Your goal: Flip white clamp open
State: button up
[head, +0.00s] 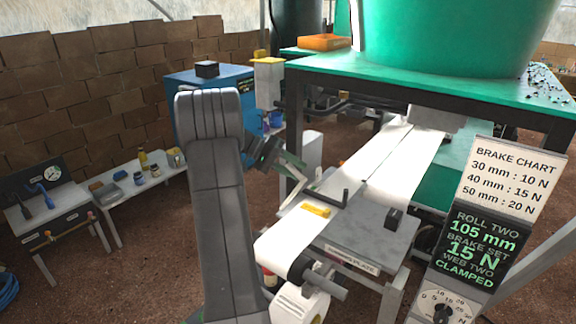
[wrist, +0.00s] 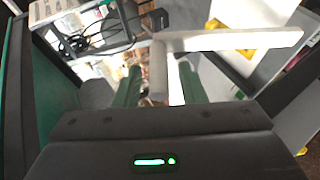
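The white clamp is a pale L-shaped bar (wrist: 225,40) in the wrist view. Its long arm runs to the right and its short end points down between my fingers. My gripper (wrist: 160,88) has two green fingers, one on each side of the short end, with a visible gap on both sides. It is open and seems to hold nothing. In the head view my gripper (head: 292,166) is just behind my grey arm.
A panel (head: 475,245) at right reads "WEB TWO CLAMPED". A green tabletop (head: 470,80) stands behind. A tool bench (head: 50,215) is far left.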

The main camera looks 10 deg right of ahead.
jog(key=b+v, duration=0.1)
jog(key=v, duration=1.2)
jog(key=shift+a+r+b, duration=0.15)
jog(key=shift+a+b, duration=0.15)
jog(key=shift+a, duration=0.05)
jog(key=shift+w, duration=0.1)
jog(key=p+x, duration=0.1)
jog(key=x, duration=1.1)
jog(key=shift+d, duration=0.2)
jog(key=shift+p+x, duration=0.3)
jog(key=shift+x, duration=0.5)
jog(key=shift+a, duration=0.1)
